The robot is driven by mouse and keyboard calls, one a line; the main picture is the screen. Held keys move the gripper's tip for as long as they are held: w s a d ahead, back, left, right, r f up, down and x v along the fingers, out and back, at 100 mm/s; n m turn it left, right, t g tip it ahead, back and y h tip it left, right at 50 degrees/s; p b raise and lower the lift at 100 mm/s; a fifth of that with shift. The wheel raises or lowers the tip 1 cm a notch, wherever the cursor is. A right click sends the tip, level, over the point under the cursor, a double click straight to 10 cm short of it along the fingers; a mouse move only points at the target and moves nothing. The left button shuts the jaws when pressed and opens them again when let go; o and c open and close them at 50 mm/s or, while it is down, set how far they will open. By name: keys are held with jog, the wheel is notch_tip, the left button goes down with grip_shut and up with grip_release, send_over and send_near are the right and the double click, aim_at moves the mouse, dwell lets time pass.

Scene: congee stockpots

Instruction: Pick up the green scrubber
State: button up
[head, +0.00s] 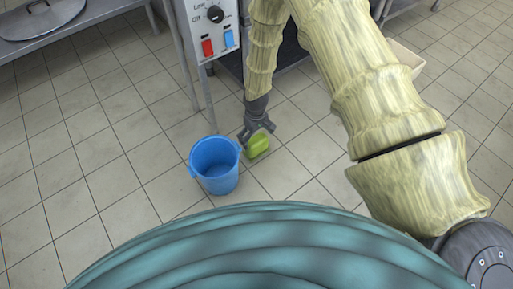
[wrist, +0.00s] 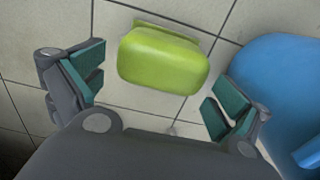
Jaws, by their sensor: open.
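The green scrubber (head: 257,146) lies on the tiled floor, just right of a blue bucket. My gripper (head: 258,132) is right above it in the head view and partly covers its upper left side. In the wrist view the scrubber (wrist: 165,58) is a rounded yellow-green block. It lies beyond and between my gripper's (wrist: 160,97) two spread fingers, with grey-and-teal pads. The gripper is open and empty. I cannot tell how much height is left between the fingertips and the scrubber.
The blue bucket (head: 215,168) stands close left of the scrubber; in the wrist view the bucket (wrist: 285,85) is at the right, near one finger. A metal appliance with a control panel (head: 214,28) stands behind. A steel table (head: 75,42) is at upper left. Floor left of the bucket is clear.

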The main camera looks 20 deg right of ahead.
jog(key=shift+s+f+b, duration=0.2)
jog(key=shift+f+b, duration=0.85)
jog(key=shift+f, duration=0.3)
jog(key=shift+s+f+b, duration=0.15)
jog(key=shift+f+b, duration=0.85)
jog(key=shift+f, duration=0.35)
jog(key=c, duration=0.9)
jog(key=shift+o, duration=0.2)
jog(key=shift+r, duration=0.15)
jog(key=shift+r+p, duration=0.5)
jog(key=shift+p, duration=0.1)
notch_tip(320, 180, up, 3)
jog(key=shift+r+p, duration=0.1)
jog(key=shift+p, duration=1.15)
jog(key=s+a+p, duration=0.3)
jog(key=s+p, duration=0.3)
jog(key=s, duration=0.9)
jog(key=shift+s+a+r, duration=0.25)
jog(key=shift+a+r, duration=0.1)
